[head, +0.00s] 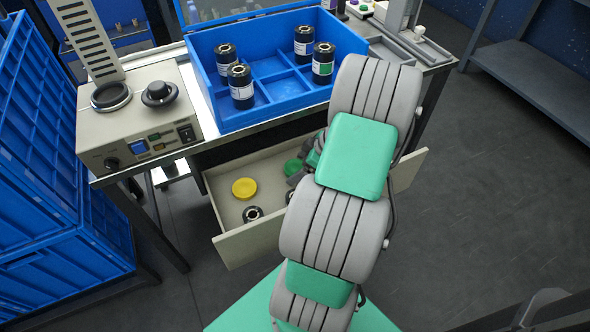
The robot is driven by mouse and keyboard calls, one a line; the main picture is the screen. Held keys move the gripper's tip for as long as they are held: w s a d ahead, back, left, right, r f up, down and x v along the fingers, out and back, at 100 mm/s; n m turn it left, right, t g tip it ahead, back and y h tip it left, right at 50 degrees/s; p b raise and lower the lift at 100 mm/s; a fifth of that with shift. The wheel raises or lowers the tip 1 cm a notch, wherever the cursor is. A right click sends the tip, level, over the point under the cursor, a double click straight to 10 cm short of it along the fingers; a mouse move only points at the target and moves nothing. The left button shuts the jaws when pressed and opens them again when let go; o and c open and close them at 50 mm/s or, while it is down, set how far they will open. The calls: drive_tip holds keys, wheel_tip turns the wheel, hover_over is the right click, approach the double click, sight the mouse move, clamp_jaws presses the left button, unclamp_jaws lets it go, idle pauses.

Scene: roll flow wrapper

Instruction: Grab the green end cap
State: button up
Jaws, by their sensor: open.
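A green round end cap (292,167) lies in the open drawer (232,246) under the bench, toward the drawer's back. My gripper (297,179) is open and reaches down into the drawer just right of the green cap. My own arm hides most of the gripper, so I cannot tell whether its fingers touch the cap or are around it.
The drawer also holds a yellow cap (244,188) and a black-and-white ring-shaped part (252,213). Above it stand a blue divided crate (222,120) with several black rolls and a beige machine (128,138). Blue crates (40,180) stand at left. Floor at right is clear.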

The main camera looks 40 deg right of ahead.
drive_tip(key=shift+c, duration=0.3)
drive_tip(key=c, duration=1.3)
drive_tip(key=shift+r, duration=0.15)
drive_tip(key=shift+c, duration=0.2)
